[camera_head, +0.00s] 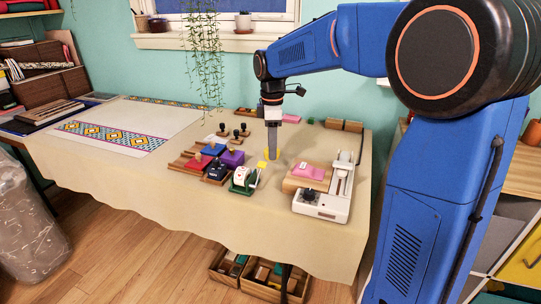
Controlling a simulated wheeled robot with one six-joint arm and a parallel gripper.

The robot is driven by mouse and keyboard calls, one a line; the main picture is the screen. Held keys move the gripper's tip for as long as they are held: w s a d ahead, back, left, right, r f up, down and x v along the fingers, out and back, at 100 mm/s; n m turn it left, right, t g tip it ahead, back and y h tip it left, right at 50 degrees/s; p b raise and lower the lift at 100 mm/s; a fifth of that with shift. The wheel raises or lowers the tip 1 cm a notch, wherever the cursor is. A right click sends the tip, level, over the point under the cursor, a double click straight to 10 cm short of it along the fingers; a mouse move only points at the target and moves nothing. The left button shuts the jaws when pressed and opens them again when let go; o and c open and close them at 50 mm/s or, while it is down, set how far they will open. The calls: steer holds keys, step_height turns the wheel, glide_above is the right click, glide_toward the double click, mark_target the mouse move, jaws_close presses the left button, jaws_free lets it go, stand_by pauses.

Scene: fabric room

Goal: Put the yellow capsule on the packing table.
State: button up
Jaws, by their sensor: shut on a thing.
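My gripper (272,152) points straight down over the cloth-covered table (145,180), its long fingers reaching low among the small items. It is shut on a small yellow thing (266,154), which looks like the yellow capsule and shows only as a sliver at the fingertips. The fingers hide most of it. I cannot tell whether it touches the tabletop. No label shows whether this table is the packing table.
Wooden trays with coloured blocks stand left of the gripper, including a purple block (233,158). A green-and-white item (243,180) is close in front. A white device (325,202) stands to the right. Patterned cloth (110,137) lies on the left. Hanging vines (203,60) drop behind.

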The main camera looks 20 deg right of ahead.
steer(key=shift+f, duration=1.85)
steer(key=o, duration=1)
steer(key=shift+f, duration=0.15)
step_height(320, 180, up, 12)
steer(key=shift+r, duration=0.15)
steer(key=shift+s, duration=0.15)
